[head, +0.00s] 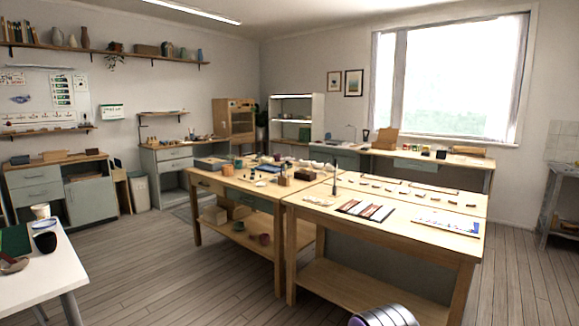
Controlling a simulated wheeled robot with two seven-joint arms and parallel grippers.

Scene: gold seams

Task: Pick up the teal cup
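Neither gripper shows in the head view.
The wooden worktable (328,203) fills the middle, its top crowded with small items. A white table (50,270) with a dark round vessel (46,242) and a white cup (41,211) is at the left. The wooden floor (190,270) between them is clear.

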